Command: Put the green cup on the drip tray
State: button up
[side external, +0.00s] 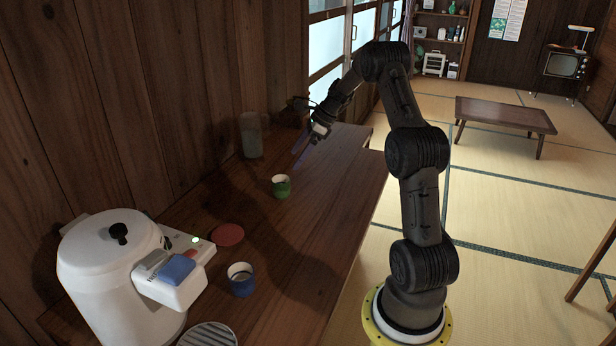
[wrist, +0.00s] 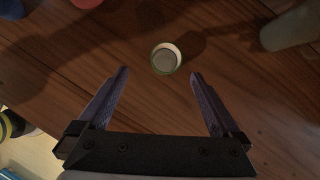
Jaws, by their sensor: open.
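The green cup (side external: 281,186) stands upright on the wooden counter in the side external view. In the wrist view the cup (wrist: 166,58) shows from above, its pale inside visible, ahead of and between my fingertips. My gripper (side external: 300,151) is open and empty, above the counter and a little behind the cup. In the wrist view my gripper (wrist: 158,74) has its two fingers spread wide, not touching the cup. The round, slatted drip tray (side external: 208,336) lies at the bottom edge of the side external view, partly cut off.
A tall grey translucent container (side external: 251,135) stands by the wall behind the green cup. The counter's right side is clear.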

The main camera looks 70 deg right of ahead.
jog(key=s+a+r+n+g, duration=0.1)
jog(key=a+r+n, duration=0.3)
jog(key=a, duration=0.4)
jog(key=s+a+r+n+h, duration=0.1)
jog(key=a+r+n, duration=0.4)
jog(key=a, duration=0.2)
jog(key=s+a+r+n+g, duration=0.15)
jog(key=a+r+n, duration=0.25)
jog(key=a, duration=0.4)
jog(key=s+a+n+t+h, duration=0.1)
jog(key=s+a+n, duration=0.5)
jog(key=s+n, duration=0.2)
jog(key=s+a+n+t, duration=0.1)
jog(key=s+a+n, duration=0.6)
jog(key=s+n, duration=0.2)
jog(key=shift+s+f+h, duration=0.15)
jog(key=shift+s+h, duration=0.25)
jog(key=shift+s, duration=0.6)
jog(key=shift+a, duration=0.1)
